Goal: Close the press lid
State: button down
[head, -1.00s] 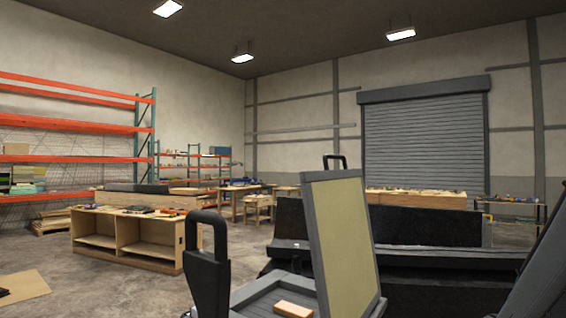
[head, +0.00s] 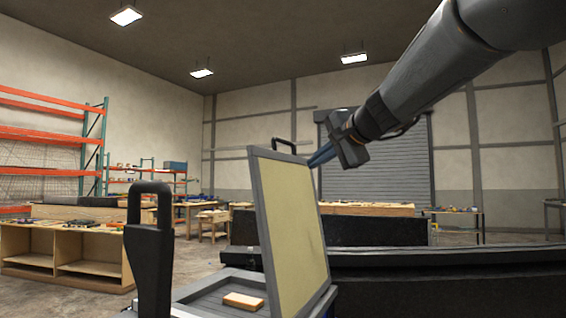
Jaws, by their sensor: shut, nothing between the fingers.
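The press lid (head: 293,222) is a cream panel in a grey frame. It stands open, nearly upright, at the right side of the press base (head: 195,296). A black handle (head: 284,146) shows at the lid's top edge. A small wooden block (head: 243,301) lies in the base's recess. My gripper (head: 318,159) is shut and empty. It reaches in from the upper right, and its bluish fingers point left at the lid's upper right edge. I cannot tell whether they touch it, as the tips are close to or behind the edge.
A tall black handle (head: 149,250) rises at the left of the press base. A long black bench or ledge (head: 440,257) runs behind and to the right. A wooden cabinet (head: 62,257) stands at the left. The air left of the lid is clear.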

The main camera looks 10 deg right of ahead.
notch_tip(320, 180, up, 9)
jog(key=t, duration=0.2)
jog(key=w+a+f+p, duration=0.2)
jog(key=w+a, duration=0.4)
jog(key=w, duration=0.4)
jog(key=shift+w+a+f+m+y+p, duration=0.2)
jog(key=shift+a+f+m+y+p, duration=0.1)
jog(key=shift+m+y+p, duration=0.15)
jog(key=shift+w+r+p, duration=0.1)
jog(key=shift+w+p, duration=0.05)
jog(key=shift+p, duration=0.15)
